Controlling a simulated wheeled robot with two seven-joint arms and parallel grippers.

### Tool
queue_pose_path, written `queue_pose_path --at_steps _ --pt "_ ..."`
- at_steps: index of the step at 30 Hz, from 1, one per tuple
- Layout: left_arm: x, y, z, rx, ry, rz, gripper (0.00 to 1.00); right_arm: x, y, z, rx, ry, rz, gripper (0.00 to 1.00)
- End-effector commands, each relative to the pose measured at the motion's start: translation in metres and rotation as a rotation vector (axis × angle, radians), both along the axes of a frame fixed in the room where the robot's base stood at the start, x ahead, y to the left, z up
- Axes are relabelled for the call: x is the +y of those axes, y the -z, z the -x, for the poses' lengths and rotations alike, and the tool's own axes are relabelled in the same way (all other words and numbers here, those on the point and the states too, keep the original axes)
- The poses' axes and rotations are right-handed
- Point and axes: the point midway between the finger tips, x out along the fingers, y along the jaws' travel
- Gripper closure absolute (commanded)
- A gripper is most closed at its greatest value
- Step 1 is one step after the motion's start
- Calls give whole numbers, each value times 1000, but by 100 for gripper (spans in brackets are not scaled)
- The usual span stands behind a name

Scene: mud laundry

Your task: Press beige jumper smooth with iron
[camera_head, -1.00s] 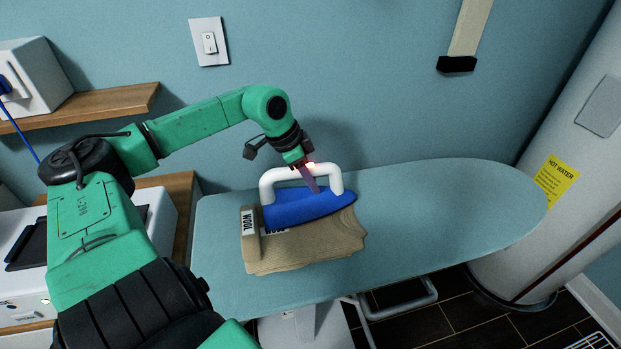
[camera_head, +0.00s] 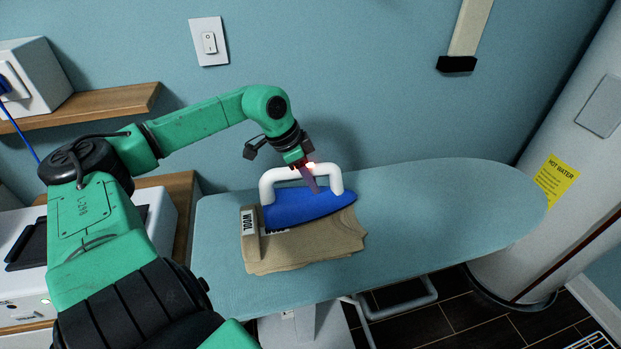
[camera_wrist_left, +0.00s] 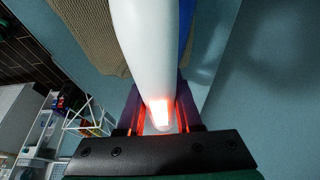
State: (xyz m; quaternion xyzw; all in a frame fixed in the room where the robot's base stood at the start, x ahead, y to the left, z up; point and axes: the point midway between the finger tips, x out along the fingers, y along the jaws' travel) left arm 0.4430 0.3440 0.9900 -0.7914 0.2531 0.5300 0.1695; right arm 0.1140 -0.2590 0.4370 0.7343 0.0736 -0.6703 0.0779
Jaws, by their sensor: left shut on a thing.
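The iron (camera_head: 305,208) has a blue soleplate body and a white arched handle. It rests over the far part of the folded beige jumper (camera_head: 315,246), on the ironing board (camera_head: 440,210). A label reading WOOL shows at the jumper's left side, and another label is partly covered by the iron. My left gripper (camera_head: 309,176) is shut on the iron's white handle. In the left wrist view the handle (camera_wrist_left: 150,50) runs between the fingers, with the knitted jumper (camera_wrist_left: 92,32) to its left and a strip of blue beyond. My right gripper is not in view.
The board is clear to the right of the jumper. A white tank (camera_head: 545,215) with a yellow HOT WATER label stands beyond its right end. A wooden shelf (camera_head: 95,106) and a white machine (camera_head: 150,215) are at the left. The blue wall is close behind.

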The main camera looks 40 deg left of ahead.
Motion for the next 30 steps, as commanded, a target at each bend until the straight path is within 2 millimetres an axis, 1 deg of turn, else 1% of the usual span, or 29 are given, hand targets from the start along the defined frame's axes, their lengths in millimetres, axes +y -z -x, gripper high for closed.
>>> queue_pose_path --at_steps 1,8,11,24,30 --pt "-1 3 2 10 3 2 100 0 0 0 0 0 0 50" --pt "-1 3 2 9 3 1 100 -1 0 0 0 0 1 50" --pt "-1 0 2 9 3 1 100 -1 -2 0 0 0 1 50" --pt "0 -47 0 -3 1 1 100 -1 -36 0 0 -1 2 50" --pt "0 -63 -1 -4 0 0 100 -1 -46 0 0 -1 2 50"
